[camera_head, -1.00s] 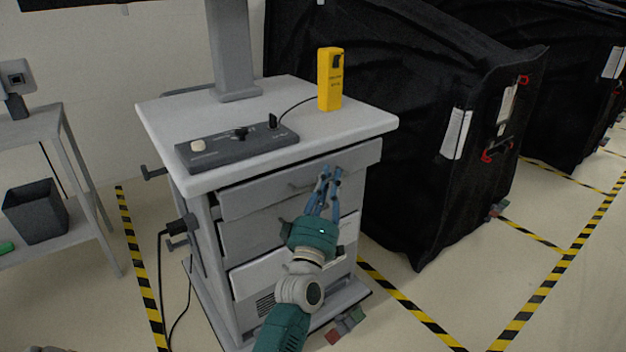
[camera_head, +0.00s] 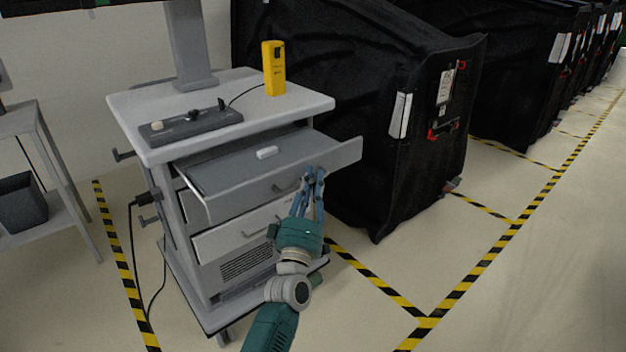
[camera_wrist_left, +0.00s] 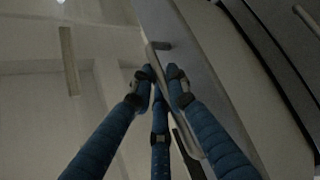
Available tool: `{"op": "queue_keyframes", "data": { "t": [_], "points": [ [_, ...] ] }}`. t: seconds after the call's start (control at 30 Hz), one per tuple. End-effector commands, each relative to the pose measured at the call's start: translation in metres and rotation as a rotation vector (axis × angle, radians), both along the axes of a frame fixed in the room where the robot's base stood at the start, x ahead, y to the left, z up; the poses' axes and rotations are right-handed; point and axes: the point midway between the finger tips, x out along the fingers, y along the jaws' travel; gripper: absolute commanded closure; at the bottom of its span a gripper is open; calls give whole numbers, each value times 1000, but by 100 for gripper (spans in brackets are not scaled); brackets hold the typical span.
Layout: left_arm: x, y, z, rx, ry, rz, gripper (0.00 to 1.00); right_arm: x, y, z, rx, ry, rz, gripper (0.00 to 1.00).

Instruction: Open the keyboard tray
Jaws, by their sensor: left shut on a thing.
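The keyboard tray (camera_head: 225,174) is the grey top drawer of the cart, under its worktop. It stands well out from the cart, so its flat inside shows with a small white object (camera_head: 267,153) lying on it. My left gripper (camera_head: 313,175) is at the right part of the tray's front, shut on the tray's handle (camera_head: 287,186). The left wrist view shows my blue fingers (camera_wrist_left: 162,75) closed around the handle bar, which partly hides behind them. My right gripper is in neither view.
The worktop (camera_head: 300,103) carries a dark control box (camera_head: 190,124) and a yellow device (camera_head: 273,68). More drawers lie below the tray. A black covered cart (camera_head: 350,110) stands close on the right. Free floor lies in front, with striped tape.

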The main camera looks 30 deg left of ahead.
Motion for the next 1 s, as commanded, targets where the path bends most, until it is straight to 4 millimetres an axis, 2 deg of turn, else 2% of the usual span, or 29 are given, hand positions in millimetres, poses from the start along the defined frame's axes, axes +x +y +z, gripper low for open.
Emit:
{"op": "queue_keyframes", "data": {
  "t": [0.33, 0.37, 0.4, 0.77, 0.87, 1.0],
  "points": [
    [0, 1, -1, 3, 2, 2, 100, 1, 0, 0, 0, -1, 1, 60],
    [0, 1, -1, 3, 2, 2, 83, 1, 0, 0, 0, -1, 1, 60],
    [0, 1, -1, 3, 2, 2, 76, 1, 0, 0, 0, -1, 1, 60],
    [-3, -1, -2, 1, 2, 0, 76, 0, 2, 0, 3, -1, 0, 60],
    [-13, -4, -8, 0, 4, 0, 76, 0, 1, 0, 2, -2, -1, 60],
    [-37, -12, -19, 1, 5, 0, 76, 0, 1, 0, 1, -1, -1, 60]
  ]
}}
